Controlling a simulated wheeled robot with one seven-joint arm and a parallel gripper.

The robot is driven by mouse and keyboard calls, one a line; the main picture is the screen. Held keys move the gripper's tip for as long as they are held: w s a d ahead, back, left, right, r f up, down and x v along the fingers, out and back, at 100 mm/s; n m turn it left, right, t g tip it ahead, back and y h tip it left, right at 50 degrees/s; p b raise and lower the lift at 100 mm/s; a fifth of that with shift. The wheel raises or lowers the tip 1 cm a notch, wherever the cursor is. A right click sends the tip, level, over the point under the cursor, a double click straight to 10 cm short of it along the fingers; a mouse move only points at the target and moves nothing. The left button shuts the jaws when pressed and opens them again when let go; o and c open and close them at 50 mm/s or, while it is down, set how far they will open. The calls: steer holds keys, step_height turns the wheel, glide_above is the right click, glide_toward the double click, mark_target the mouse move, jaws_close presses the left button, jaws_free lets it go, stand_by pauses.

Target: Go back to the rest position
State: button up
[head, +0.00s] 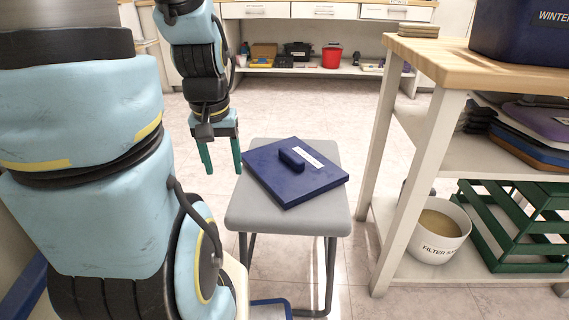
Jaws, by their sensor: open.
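My gripper (222,158) has two green fingers pointing down, spread apart with nothing between them. It hangs just left of a grey stool (290,222). A dark blue square lid (312,188) with a raised block handle (291,160) and a white label lies on the stool seat. The gripper is apart from the lid and its handle. My light blue arm fills the left side of the head view and hides what is behind it.
A wooden-topped workbench (440,66) stands on the right, with a blue bin (520,38) on top. A white labelled bucket (438,232) and a green crate (510,225) sit on its lower shelf. A red bucket (332,57) is on the back shelf. Tiled floor lies clear behind the stool.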

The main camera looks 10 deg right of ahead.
step_height(320, 180, up, 36)
steer(key=p, duration=3.5)
steer(key=shift+f, duration=0.25)
